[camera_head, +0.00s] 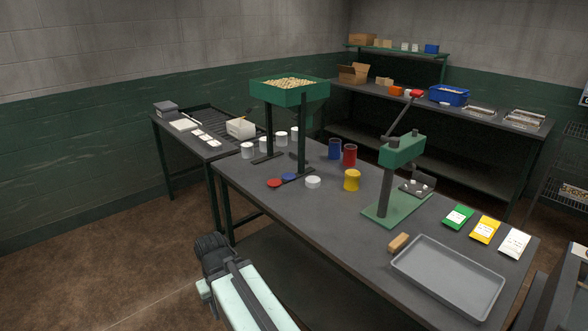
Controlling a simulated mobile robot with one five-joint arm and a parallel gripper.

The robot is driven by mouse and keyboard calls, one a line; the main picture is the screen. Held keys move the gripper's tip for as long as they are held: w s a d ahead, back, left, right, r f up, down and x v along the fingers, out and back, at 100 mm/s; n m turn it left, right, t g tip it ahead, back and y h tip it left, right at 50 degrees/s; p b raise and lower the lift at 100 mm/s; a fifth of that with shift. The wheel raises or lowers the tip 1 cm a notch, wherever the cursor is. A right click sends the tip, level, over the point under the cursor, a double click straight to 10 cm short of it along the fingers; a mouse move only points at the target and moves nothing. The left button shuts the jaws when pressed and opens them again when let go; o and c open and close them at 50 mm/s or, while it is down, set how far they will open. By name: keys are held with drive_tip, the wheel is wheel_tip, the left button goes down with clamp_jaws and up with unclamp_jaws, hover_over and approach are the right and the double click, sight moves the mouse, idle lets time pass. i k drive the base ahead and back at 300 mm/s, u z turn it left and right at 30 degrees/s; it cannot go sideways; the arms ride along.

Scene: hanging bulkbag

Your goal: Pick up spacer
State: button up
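A small tan block (399,243), which looks like the spacer, lies on the dark worktable. It is just left of the far-left corner of a grey tray, apart from it, and in front of the green press base. Its top and near side show, and nothing covers it. Part of my pale arm shows at the bottom of the view, left of the table's near edge and well away from the block. I cannot make out my gripper's fingers in this view.
The grey tray (448,277) is empty. A green press (402,150) stands behind the block. Green, yellow and white packets (485,229) lie to the right. A yellow cup (352,180) and white lid (313,182) stand left. The table's near-left area is clear.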

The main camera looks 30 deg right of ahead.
sight(311, 182)
drive_tip(key=u, duration=0.05)
drive_tip(key=i, duration=1.65)
drive_tip(key=z, duration=0.8)
drive_tip(key=i, duration=0.5)
drive_tip(key=u, duration=0.05)
